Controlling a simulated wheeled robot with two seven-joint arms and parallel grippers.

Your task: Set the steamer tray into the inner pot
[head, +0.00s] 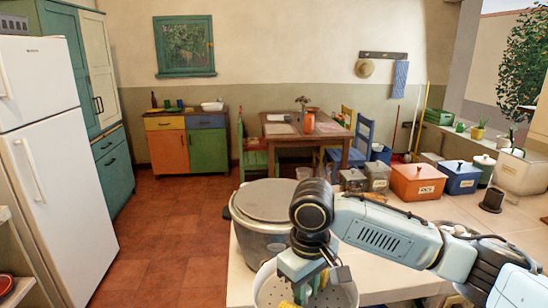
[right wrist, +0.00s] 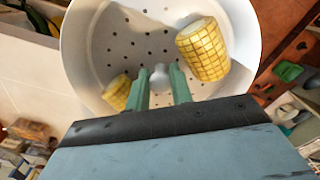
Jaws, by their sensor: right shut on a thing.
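The white steamer tray (head: 341,295) has a perforated bottom and shows at the lower edge of the head view, cut off by the frame. In the right wrist view the tray (right wrist: 112,50) holds pieces of corn (right wrist: 203,48). My right gripper (head: 303,290) reaches down into it. Its green fingers (right wrist: 160,88) are shut on the tray's small central knob (right wrist: 160,74). A large grey cooker (head: 262,241) with its lid (head: 272,199) on top stands just behind the tray. I cannot make out the inner pot, nor whether anything is under the tray. My left gripper is not in view.
The pale counter (head: 400,285) runs to the right. An orange box (head: 418,182), a blue box (head: 461,178) and several other containers line its back. A dark cup-like object (head: 491,198) stands at right. Open red-tiled floor (head: 165,255) lies left of the counter.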

